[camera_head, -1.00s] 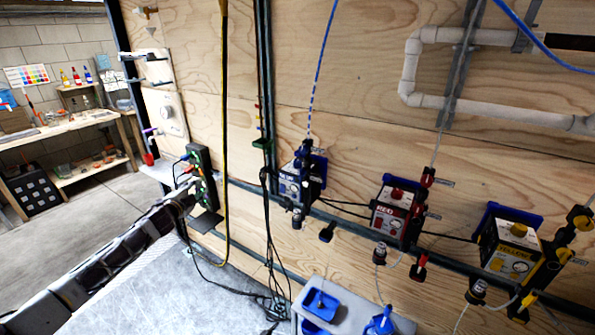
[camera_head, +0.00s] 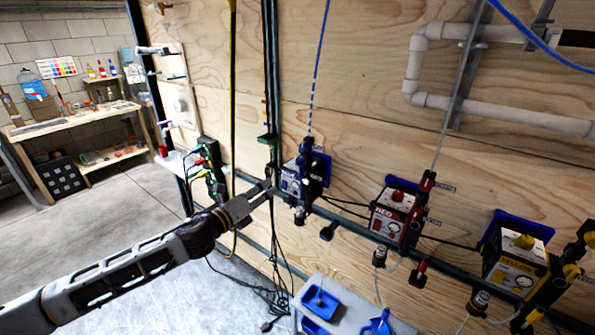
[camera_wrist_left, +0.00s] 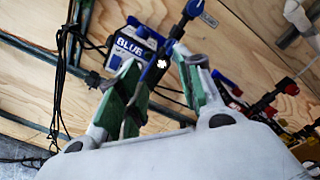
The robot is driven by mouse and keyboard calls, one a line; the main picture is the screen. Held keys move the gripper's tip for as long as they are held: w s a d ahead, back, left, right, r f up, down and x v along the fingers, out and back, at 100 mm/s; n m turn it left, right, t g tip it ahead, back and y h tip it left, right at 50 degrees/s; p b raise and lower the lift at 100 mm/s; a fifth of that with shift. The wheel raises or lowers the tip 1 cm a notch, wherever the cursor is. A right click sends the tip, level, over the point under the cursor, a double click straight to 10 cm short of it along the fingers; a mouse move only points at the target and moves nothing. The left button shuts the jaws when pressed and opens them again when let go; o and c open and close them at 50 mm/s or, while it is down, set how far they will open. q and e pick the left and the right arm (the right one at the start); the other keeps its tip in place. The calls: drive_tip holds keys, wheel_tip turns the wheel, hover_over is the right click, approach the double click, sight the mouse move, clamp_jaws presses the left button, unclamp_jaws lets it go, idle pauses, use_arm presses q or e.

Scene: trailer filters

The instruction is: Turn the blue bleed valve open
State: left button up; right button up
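The blue filter unit (camera_head: 291,180), a white box labelled BLUE, is fixed to the dark wall rail. It also shows in the left wrist view (camera_wrist_left: 128,46). Beside it runs a dark upright fitting with a blue handle (camera_wrist_left: 194,8) near its top; I cannot tell which part is the bleed valve. My left gripper (camera_head: 264,189) is just left of the blue unit. In the left wrist view its green-padded fingers (camera_wrist_left: 160,62) are apart, with the dark fitting showing between or behind them. I cannot tell whether they touch it. My right gripper is not in view.
A red unit (camera_head: 389,218) and a yellow unit (camera_head: 513,270) sit farther right along the rail. Black cables (camera_head: 276,240) hang left of the blue unit. A tray with blue parts (camera_head: 345,317) stands below. A power strip (camera_head: 211,170) is at left.

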use_arm(q)
drive_tip(key=m, duration=0.3)
drive_tip(key=s+d+r+m, duration=0.1)
drive_tip(key=m, duration=0.5)
drive_tip(key=shift+s+d+r+m+h, duration=0.25)
drive_tip(key=shift+r+m+h, duration=0.05)
drive_tip(key=shift+r, duration=0.05)
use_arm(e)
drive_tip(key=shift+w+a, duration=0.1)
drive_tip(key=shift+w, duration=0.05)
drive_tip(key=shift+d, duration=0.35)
use_arm(q)
drive_tip(key=shift+w+d, duration=0.15)
drive_tip(key=p, duration=0.1)
approach(299, 169)
drive_tip(key=shift+x, duration=0.95)
drive_tip(key=p+x, duration=0.1)
drive_tip(key=x, duration=0.6)
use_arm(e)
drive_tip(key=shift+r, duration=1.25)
use_arm(q)
drive_tip(key=shift+w, duration=0.15)
